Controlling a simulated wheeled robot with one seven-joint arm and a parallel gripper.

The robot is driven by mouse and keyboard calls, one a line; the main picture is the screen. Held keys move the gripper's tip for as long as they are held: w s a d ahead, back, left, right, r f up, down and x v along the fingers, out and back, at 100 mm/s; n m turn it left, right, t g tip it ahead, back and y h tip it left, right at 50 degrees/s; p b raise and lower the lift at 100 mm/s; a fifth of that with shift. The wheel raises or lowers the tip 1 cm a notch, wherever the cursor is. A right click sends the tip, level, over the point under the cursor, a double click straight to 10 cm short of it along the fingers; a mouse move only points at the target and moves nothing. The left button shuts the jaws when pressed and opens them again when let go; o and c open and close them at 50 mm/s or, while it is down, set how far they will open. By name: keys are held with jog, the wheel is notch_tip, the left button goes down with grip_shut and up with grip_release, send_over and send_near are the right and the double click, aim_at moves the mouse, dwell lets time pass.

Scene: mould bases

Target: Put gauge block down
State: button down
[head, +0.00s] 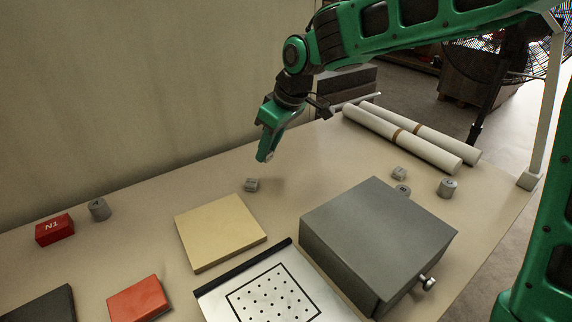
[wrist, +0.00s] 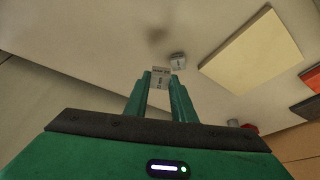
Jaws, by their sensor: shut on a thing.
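My gripper (head: 266,156) is above the table, behind the tan board, with its fingers pointing down. In the wrist view its two green fingers (wrist: 160,86) are shut on a small grey block with a printed label, which I take to be the gauge block (wrist: 160,74). In the head view the fingers mostly hide it. The held block is apart from the table; a soft shadow shows on the surface. Another small grey labelled block (head: 251,184) stands on the table just below the gripper, and it also shows in the wrist view (wrist: 177,60).
The tan board (head: 220,232), a grey box with a knob (head: 375,235) and a dotted plate (head: 270,295) fill the front. Grey pieces (head: 447,188) and white rolls (head: 405,135) lie right. A red block (head: 54,229) and grey cylinder (head: 98,209) are left. The back-left table is clear.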

jog(key=w+d+f, duration=0.1)
jog(key=d, duration=0.1)
jog(key=w+d+f, duration=0.2)
jog(key=shift+w+d+f, duration=0.2)
jog(key=shift+w+f, duration=0.1)
jog(key=shift+f, duration=2)
jog(key=shift+f, duration=0.15)
jog(key=c, duration=1.5)
grip_release()
jog(key=v, duration=1.2)
jog(key=shift+d, duration=0.15)
